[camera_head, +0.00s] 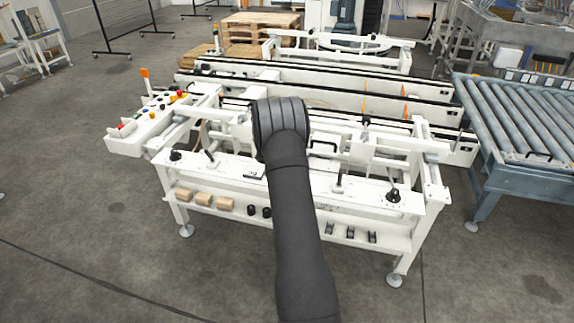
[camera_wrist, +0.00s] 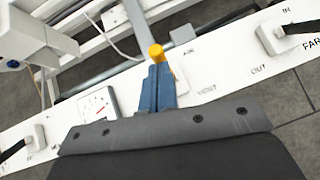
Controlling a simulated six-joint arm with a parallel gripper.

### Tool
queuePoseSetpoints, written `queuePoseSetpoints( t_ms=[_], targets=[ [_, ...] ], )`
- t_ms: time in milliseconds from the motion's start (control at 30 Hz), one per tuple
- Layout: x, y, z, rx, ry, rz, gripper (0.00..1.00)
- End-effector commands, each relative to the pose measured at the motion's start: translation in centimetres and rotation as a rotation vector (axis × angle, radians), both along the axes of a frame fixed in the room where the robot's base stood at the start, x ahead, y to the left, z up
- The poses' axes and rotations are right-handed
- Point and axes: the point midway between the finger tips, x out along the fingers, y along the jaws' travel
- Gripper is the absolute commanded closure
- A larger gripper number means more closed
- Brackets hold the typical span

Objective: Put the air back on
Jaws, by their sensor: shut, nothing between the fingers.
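In the wrist view, my gripper (camera_wrist: 158,72) has its blue fingers together over a white panel (camera_wrist: 225,83). A yellow-tipped handle (camera_wrist: 156,51) shows just past the fingertips, and more yellow shows along their right side. Whether the fingers touch it cannot be told. The panel is lettered AIR near the handle and VENT to its right. A gauge (camera_wrist: 97,104) with a red mark sits left of the fingers; its reading is too small to tell. In the head view my dark arm hides the gripper and this part of the panel.
A lever (camera_wrist: 272,38) marked IN, OUT and FAR is at the right of the wrist view, another (camera_wrist: 28,143) at the left. In the head view, a button box (camera_head: 145,122) is left of the white machine, and a roller conveyor (camera_head: 515,125) stands at the right.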

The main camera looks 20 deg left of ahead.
Motion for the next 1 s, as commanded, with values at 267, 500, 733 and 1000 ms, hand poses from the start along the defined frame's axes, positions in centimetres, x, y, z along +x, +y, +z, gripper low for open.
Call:
queuePoseSetpoints(
  t_ms=[267, 500, 733, 1000],
  targets=[
    [1.5, 0.0, 0.2, 0.0, 0.0, 0.0, 1.0],
    [2.2, 0.0, 0.2, -0.001, 0.0, -0.001, 1.0],
    [2.5, -0.1, 0.3, 0.0, -0.003, -0.001, 1.0],
    [2.6, -0.2, 0.4, 0.001, -0.004, -0.001, 1.0]
  ],
)
